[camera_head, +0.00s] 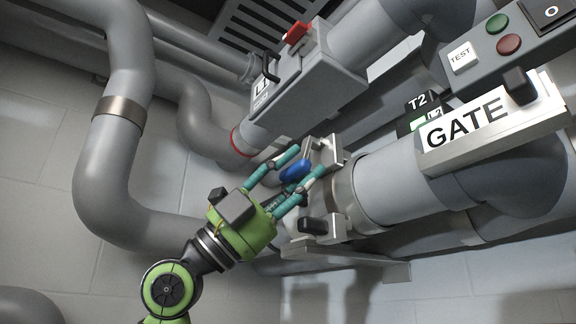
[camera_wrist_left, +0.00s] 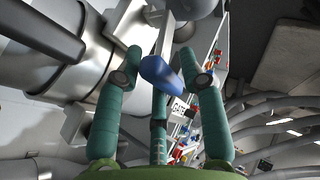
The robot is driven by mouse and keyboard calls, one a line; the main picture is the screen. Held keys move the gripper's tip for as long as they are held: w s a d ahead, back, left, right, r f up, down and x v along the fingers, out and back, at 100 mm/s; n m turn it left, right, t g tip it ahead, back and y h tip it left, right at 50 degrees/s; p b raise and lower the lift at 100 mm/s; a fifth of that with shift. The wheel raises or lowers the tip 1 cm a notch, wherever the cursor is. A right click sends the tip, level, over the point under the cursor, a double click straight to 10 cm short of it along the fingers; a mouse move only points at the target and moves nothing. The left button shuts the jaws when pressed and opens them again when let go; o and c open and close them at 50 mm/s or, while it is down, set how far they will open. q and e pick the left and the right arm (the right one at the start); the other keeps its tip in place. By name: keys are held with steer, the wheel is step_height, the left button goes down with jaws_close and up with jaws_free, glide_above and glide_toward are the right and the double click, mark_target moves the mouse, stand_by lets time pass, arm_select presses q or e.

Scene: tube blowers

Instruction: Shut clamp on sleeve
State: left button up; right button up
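The clamp's blue handle (camera_head: 295,171) is at the left end of the large grey pipe, by a pale metal bracket (camera_head: 326,152). The metallic sleeve (camera_head: 343,196) rings the pipe end to its right. My left gripper (camera_head: 304,161) has its teal fingers spread on either side of the blue handle. In the left wrist view the blue handle (camera_wrist_left: 162,74) lies between the fingertips of my left gripper (camera_wrist_left: 160,58), with no clear grip on it. The fingers hide part of the clamp. My right gripper is not in view.
A grey box (camera_head: 305,90) with a red switch (camera_head: 298,33) stands above the clamp. A GATE sign (camera_head: 468,122) and a button panel (camera_head: 505,45) are to the right. A bent grey pipe (camera_head: 105,165) is left of my arm. A flat metal bracket (camera_head: 345,258) runs below.

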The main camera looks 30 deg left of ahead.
arm_select(q)
steer(key=shift+w+d+f, duration=0.1)
steer(key=shift+w+d, duration=0.05)
steer(key=shift+w, duration=0.4)
steer(key=shift+s, duration=0.3)
steer(key=shift+w+a+f+b, duration=0.1)
steer(key=shift+a+f+b, duration=0.15)
steer(key=shift+f+b, duration=0.3)
steer(key=shift+w+a+f+b, duration=0.1)
steer(key=shift+a+f+b, duration=0.15)
steer(key=shift+f+b, duration=0.3)
steer(key=shift+f, duration=0.35)
steer(key=f+b, duration=0.1)
steer(key=a+f+b, duration=0.2)
steer(key=f, duration=0.1)
steer(key=shift+f, duration=0.1)
steer(key=shift+s+a, duration=0.1)
